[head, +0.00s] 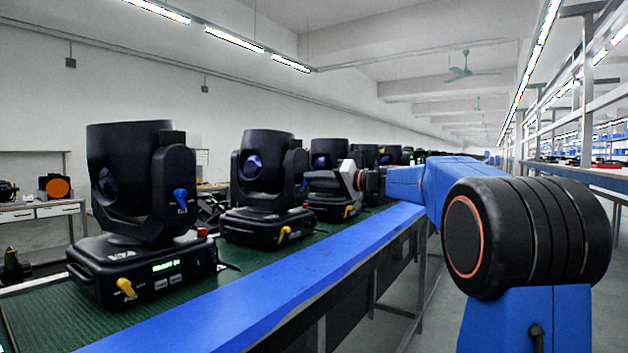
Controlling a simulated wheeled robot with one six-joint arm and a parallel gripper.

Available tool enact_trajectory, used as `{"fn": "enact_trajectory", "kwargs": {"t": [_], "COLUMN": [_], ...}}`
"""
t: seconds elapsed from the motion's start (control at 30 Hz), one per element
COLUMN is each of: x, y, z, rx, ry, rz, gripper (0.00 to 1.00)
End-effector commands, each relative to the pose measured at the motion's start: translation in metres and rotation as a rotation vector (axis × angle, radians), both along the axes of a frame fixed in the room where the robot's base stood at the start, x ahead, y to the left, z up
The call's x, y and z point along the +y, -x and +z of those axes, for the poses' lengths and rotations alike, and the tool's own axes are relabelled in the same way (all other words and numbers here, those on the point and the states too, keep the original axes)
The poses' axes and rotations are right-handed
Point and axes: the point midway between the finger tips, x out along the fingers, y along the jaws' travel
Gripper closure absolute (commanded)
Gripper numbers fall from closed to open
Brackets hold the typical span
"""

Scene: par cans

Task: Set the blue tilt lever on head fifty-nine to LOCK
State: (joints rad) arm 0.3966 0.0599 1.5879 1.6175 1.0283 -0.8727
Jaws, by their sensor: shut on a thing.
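Several black moving heads stand in a row on the green bench. My gripper (307,183) reaches in from the right to the yoke side of the second head (262,165). It is shut at the place where the nearest head has its blue lever, so it appears to be on this head's blue tilt lever, which it hides. The lever's position and any LOCK marking cannot be made out. The nearest head (125,180) has its own blue lever (181,200) in plain view, apart from my gripper. Its green display (173,266) is too small to read surely.
A blue rail (250,300) edges the green bench top (45,312). Yellow levers (126,287) and red knobs (202,232) stick out from the bases. More heads stand close behind my gripper. The aisle at right is open, with shelving (585,180) beyond.

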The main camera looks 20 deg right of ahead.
Motion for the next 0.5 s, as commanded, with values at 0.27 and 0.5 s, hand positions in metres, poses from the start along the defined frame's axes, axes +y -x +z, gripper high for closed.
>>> {"fn": "enact_trajectory", "kwargs": {"t": [0.27,0.5], "x": [-0.0021,-0.0023], "y": [-0.0013,-0.0013], "z": [-0.0021,-0.0022], "rx": [0.036,0.041], "ry": [-0.048,-0.053], "rz": [-0.001,-0.001], "gripper": [1.00,1.00]}}
